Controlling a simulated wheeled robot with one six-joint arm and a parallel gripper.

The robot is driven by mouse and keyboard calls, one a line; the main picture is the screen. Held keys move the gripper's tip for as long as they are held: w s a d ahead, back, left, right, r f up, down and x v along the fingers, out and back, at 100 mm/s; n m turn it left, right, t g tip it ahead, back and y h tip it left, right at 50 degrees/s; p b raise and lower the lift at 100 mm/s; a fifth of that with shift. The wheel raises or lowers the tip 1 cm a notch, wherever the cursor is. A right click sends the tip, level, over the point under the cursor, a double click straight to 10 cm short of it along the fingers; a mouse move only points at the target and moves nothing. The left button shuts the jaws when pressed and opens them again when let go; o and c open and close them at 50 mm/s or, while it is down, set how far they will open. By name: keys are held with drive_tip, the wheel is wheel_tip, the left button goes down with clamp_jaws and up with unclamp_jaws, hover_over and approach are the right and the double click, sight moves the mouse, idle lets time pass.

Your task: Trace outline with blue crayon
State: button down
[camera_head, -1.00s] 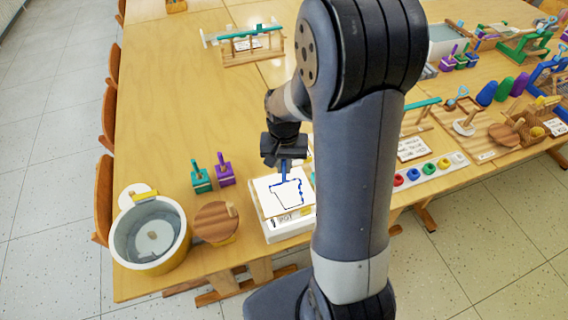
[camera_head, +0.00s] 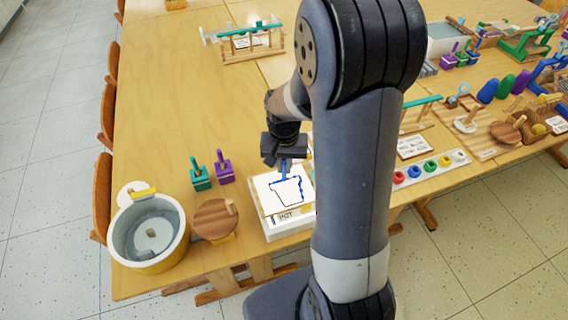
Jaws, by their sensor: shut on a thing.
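My gripper (camera_head: 284,158) is shut on the blue crayon (camera_head: 284,171) and holds it upright, tip down, over the top edge of the drawn outline. The white sheet (camera_head: 264,192) lies on a white block near the table's front edge. It bears a pot-shaped outline (camera_head: 287,193). Blue strokes show along its top and right side; the left side and bottom show a thin dark line. I cannot tell whether the crayon tip touches the paper. My arm hides the area right of the sheet.
A round tub (camera_head: 148,234) and a wooden disc with a handle (camera_head: 215,219) stand left of the sheet. Green (camera_head: 199,175) and purple (camera_head: 223,167) handled blocks stand behind them. A tray with colored rings (camera_head: 430,168) lies to the right. The table's back left is clear.

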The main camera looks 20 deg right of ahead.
drive_tip(key=shift+r+p, duration=1.65)
drive_tip(key=shift+r, duration=0.4)
drive_tip(key=shift+f, duration=0.1)
drive_tip(key=shift+d+f+b, duration=0.25)
drive_tip(key=shift+d, duration=0.3)
drive_tip(key=shift+d+f+b, duration=0.2)
drive_tip(key=shift+d+b, duration=0.05)
drive_tip(key=shift+d, duration=0.25)
drive_tip(key=shift+f+b, duration=1.2)
drive_tip(key=shift+f, duration=0.35)
drive_tip(key=shift+r, duration=0.1)
wheel_tip(320, 180, up, 4)
drive_tip(key=p, duration=0.3)
